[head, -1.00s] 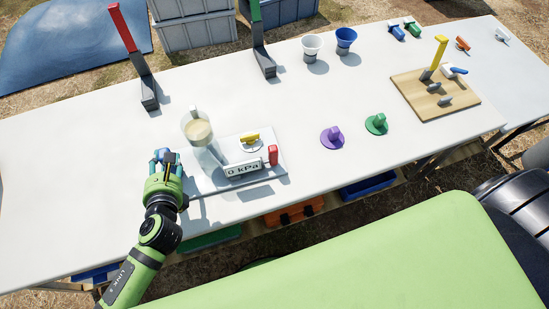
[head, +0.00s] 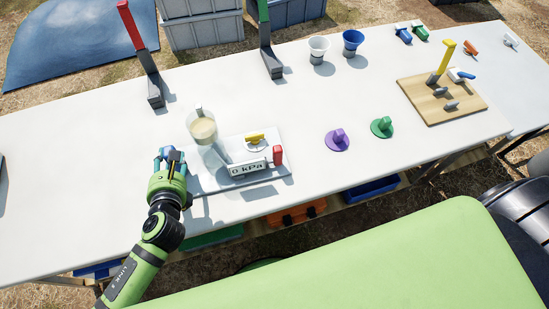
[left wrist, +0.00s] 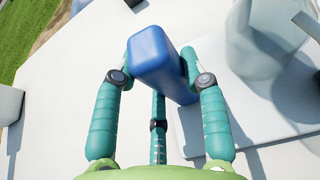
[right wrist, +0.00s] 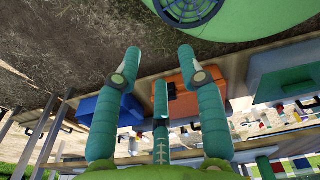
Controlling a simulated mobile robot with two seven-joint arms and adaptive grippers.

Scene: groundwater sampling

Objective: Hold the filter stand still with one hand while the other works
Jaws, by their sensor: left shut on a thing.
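The filter stand has a white base plate (head: 205,182) with a clear funnel cup (head: 203,129) holding a tan layer. A "0 kPa" display (head: 248,169), a yellow lever (head: 255,138) and a red block (head: 277,155) are on the same plate. My left gripper (head: 169,159) is at the plate's left edge. In the left wrist view its teal fingers are shut on a blue upright block (left wrist: 155,55) beside the base. Whether the block joins the plate is hidden. My right gripper (right wrist: 160,75) is open and empty, seen only in the right wrist view.
Purple (head: 338,140) and green (head: 382,127) knobbed discs lie right of the stand. Two cups (head: 318,50) and two dark-footed posts (head: 150,70) stand behind. A wooden board (head: 442,100) with a yellow post is at right. Bins (right wrist: 190,92) sit below the table, beyond my right fingers.

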